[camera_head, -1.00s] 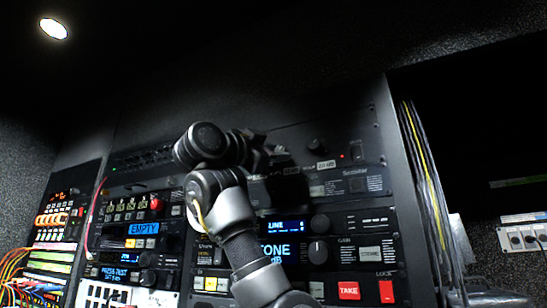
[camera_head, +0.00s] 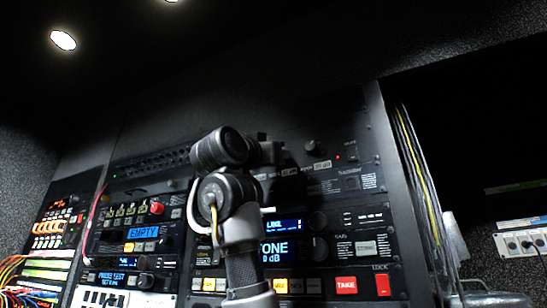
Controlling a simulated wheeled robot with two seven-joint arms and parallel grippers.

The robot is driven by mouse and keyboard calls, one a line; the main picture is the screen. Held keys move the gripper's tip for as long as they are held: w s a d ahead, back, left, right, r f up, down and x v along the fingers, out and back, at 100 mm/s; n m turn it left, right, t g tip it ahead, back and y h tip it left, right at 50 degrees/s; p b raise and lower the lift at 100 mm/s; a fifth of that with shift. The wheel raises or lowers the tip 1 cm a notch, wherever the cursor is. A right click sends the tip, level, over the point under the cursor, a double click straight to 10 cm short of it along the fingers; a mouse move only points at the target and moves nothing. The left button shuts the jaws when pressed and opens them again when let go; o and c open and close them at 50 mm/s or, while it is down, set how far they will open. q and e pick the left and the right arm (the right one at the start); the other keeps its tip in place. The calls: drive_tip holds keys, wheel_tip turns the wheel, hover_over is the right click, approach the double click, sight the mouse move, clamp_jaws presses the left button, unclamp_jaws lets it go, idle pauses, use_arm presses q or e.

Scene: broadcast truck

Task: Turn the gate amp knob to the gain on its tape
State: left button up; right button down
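A dark panel high in the rack carries a round black knob (camera_head: 312,146), with a pale tape label (camera_head: 322,165) below it. More pale tapes (camera_head: 290,172) lie to its left. The tape writing is too small to read, and I cannot tell which knob is marked gate amp. One arm of mine, apparently the right, rises from the bottom middle. Its gripper (camera_head: 268,152) is at the panel, left of the visible knob, largely hidden behind my wrist. Its fingers and anything between them cannot be made out. My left gripper is not in view.
Below are a unit with blue displays (camera_head: 280,248), a larger knob (camera_head: 318,249), a red TAKE button (camera_head: 346,284) and a red LOCK switch (camera_head: 382,284). Another unit with an EMPTY display (camera_head: 143,232) is left. Cables (camera_head: 415,165) hang at right.

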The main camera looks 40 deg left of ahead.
idle(0.4)
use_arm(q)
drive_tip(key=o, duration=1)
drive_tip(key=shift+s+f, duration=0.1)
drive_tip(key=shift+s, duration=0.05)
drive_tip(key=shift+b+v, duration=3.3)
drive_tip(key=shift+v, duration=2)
